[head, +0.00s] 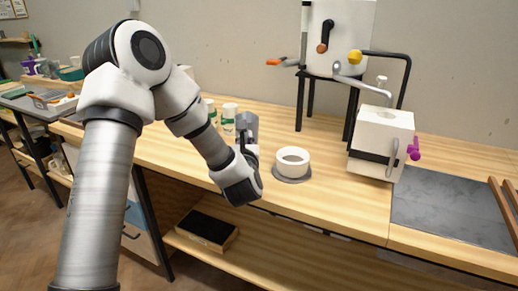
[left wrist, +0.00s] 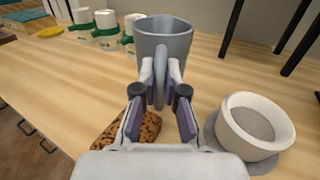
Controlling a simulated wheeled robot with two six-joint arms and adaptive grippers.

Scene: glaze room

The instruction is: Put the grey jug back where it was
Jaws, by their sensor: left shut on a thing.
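The grey jug (head: 248,122) is at the middle of the wooden table, partly hidden behind my left gripper (head: 248,152) in the head view. In the left wrist view the grey jug (left wrist: 163,38) is upright with its open top visible. My left gripper (left wrist: 160,92) is shut on its handle, which runs between the two fingers. I cannot tell whether the jug's base touches the table. My right gripper is not in view.
A white bowl (head: 293,158) stands on a grey disc right of the jug. A brown speckled piece (left wrist: 148,128) lies below the fingers. White-and-green cups (head: 229,116) stand left of the jug. A white box machine (head: 381,140) and a black-legged stand (head: 301,103) are farther right.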

